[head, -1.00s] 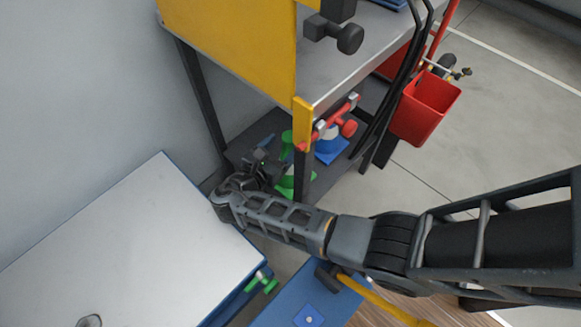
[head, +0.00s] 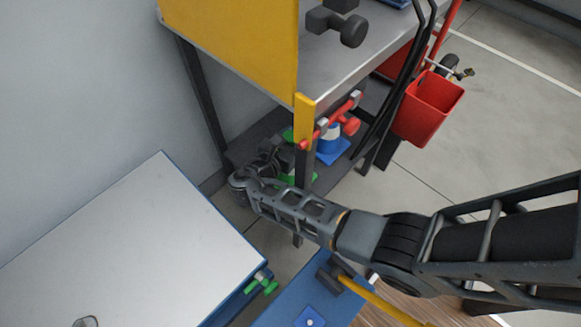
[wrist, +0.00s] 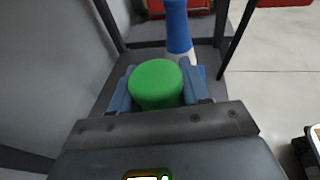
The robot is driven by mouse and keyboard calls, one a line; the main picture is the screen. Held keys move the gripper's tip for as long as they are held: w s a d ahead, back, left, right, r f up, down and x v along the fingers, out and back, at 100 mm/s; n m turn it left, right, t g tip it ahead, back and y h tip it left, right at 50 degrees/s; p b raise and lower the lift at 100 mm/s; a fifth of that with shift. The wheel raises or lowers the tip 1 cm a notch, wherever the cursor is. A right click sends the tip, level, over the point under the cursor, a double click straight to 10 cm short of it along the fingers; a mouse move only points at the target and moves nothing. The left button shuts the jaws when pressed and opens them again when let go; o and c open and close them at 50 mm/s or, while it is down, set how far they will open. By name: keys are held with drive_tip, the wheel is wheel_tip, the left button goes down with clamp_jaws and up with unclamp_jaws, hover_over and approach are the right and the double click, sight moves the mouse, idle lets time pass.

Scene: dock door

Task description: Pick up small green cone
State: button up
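The small green cone (wrist: 156,83) shows in the wrist view as a large rounded green top, between the two blue-grey fingers of my gripper (wrist: 160,88). A finger lies close along each side of it; the contact is not clear. The cone's lower part is hidden beneath its top. In the head view my gripper (head: 272,155) reaches in at the cart's lower shelf, and green (head: 287,178) shows beside it, partly hidden by the gripper and the cart's post.
A blue and white cone (wrist: 178,30) stands just beyond on the lower shelf (head: 330,172). The cart's post (head: 304,130) with a red clamp-like item is close to my gripper. A red bin (head: 425,105) hangs at the right. A white-topped table (head: 130,250) stands at the left.

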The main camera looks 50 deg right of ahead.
clamp_jaws()
drive_tip(key=shift+r, duration=0.15)
idle(0.4)
